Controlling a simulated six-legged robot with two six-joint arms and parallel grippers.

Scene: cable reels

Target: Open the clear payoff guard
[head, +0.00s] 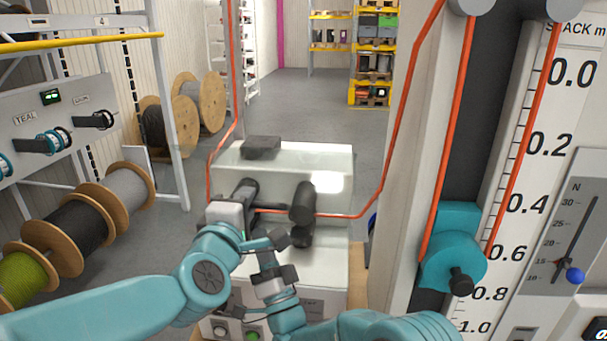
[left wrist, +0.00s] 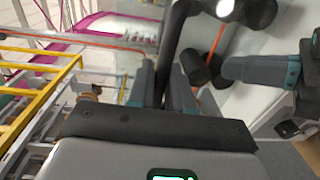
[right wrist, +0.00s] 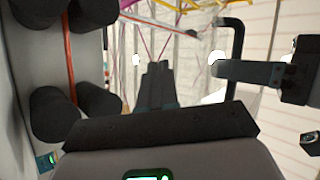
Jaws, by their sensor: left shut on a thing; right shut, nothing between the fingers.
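My left gripper (head: 248,190) is over the grey machine housing. In the left wrist view its fingers (left wrist: 162,88) are closed around a black bar handle (left wrist: 180,22), which runs up and away from them. The handle also shows in the right wrist view as a bent bar (right wrist: 237,42). The clear guard is hard to make out against the background, and its edges cannot be traced surely. My right gripper (head: 276,242) is lower, just in front of the housing. In the right wrist view its fingers (right wrist: 157,85) are together and empty.
Black rollers (head: 302,202) stand on the housing (head: 325,170), close to both grippers. An orange cable (head: 385,175) runs through there to the tall column at right. A slider gauge (head: 571,235) is at far right. Cable reels (head: 82,228) are at left.

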